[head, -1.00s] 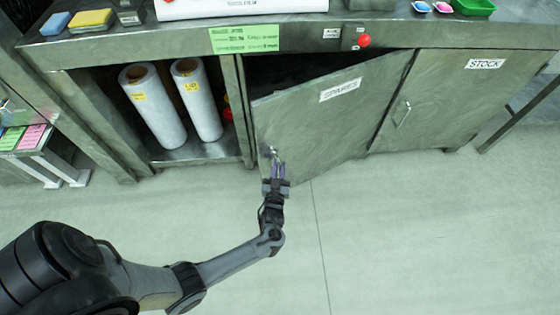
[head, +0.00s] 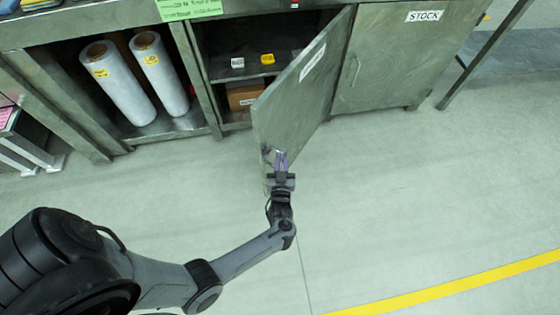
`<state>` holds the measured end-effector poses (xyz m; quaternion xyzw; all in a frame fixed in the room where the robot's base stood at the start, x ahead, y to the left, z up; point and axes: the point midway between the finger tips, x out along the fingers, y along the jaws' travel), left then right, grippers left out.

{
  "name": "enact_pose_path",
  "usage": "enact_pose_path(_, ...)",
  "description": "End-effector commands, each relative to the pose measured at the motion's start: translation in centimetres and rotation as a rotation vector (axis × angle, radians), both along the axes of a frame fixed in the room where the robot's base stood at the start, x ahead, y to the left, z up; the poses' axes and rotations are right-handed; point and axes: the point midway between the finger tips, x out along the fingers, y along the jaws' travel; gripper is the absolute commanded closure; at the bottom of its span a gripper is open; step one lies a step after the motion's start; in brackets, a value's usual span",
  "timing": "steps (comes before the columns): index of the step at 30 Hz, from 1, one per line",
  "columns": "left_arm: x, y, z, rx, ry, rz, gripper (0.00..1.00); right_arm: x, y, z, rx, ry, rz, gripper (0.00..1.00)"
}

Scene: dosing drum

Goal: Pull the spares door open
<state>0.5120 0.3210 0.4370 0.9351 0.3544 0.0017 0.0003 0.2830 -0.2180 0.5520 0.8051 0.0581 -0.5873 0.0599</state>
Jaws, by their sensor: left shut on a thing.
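The spares door (head: 305,88) is a grey metal door hinged on its right side, with a white label near its top. It stands well open, its free left edge swung out toward me. My left gripper (head: 281,160) is shut on the door's handle (head: 270,157) near the free edge, low on the door. The fingers hide most of the handle. Behind the door the spares cupboard (head: 220,73) shows a shelf with a white and a yellow item, and a brown box (head: 243,95) below. My right gripper is not in view.
The stock door (head: 395,60) to the right is shut. Two wrapped rolls (head: 120,85) stand in the open bay on the left. A table leg (head: 485,55) stands at the far right. The floor in front is clear, with a yellow line (head: 450,282).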

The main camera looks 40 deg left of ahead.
Motion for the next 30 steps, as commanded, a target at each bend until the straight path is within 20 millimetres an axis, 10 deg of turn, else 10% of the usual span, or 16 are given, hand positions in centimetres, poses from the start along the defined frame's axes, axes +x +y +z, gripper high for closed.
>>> enact_pose_path(8, -0.12, -0.06, -0.70, -0.008, 0.015, -0.004, 1.00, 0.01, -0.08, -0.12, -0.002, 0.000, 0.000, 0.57)
enact_pose_path(9, -0.13, -0.05, -0.71, -0.008, 0.015, -0.004, 0.77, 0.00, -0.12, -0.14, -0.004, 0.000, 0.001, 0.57)
enact_pose_path(12, -0.11, -0.03, -0.59, -0.006, 0.012, -0.003, 0.65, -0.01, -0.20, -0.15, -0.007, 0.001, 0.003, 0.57)
enact_pose_path(30, 0.02, 0.83, -0.25, -0.001, 0.006, -0.019, 0.65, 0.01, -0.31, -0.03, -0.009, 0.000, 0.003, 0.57)
